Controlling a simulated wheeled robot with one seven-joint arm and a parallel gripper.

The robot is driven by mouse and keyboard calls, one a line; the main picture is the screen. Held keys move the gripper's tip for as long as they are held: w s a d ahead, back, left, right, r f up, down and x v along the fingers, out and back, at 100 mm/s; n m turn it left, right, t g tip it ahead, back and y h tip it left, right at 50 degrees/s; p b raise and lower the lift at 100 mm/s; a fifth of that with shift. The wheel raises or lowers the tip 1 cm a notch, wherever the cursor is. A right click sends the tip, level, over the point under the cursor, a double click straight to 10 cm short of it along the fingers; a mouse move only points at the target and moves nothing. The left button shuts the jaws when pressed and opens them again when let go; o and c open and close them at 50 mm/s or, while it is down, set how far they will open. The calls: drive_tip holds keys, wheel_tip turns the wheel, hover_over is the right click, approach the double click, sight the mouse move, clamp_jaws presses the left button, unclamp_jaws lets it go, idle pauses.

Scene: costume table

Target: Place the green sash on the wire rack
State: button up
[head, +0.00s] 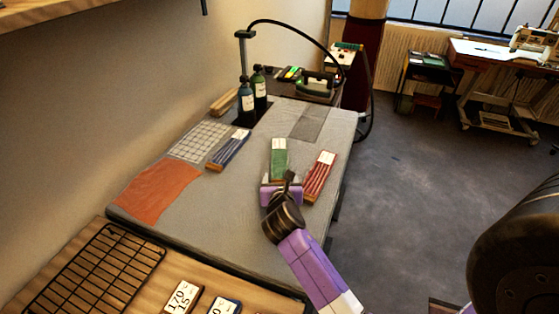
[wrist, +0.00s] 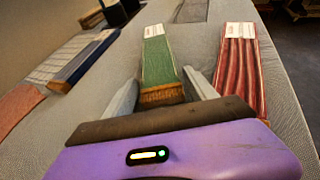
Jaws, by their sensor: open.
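The green sash (head: 279,158) lies folded on the grey padded table, with a white label at its far end and a brown fringe at its near end. It also shows in the wrist view (wrist: 158,66). My gripper (wrist: 160,90) is open, its two fingers on either side of the sash's fringed near end. I cannot tell whether the fingers touch the sash. The black wire rack (head: 95,270) lies flat on the wooden surface at the lower left, empty.
A red striped sash (head: 320,177) lies close to the right of the green one. A blue sash (head: 229,150) lies to the left, near a white grid cloth (head: 200,141) and an orange cloth (head: 158,190). Number cards (head: 180,299) lie right of the rack. Bottles (head: 246,97) stand at the back.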

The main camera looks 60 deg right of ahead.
drive_tip(key=c, duration=1.3)
wheel_tip(320, 180, up, 20)
drive_tip(key=p, duration=0.2)
drive_tip(key=shift+r, duration=0.15)
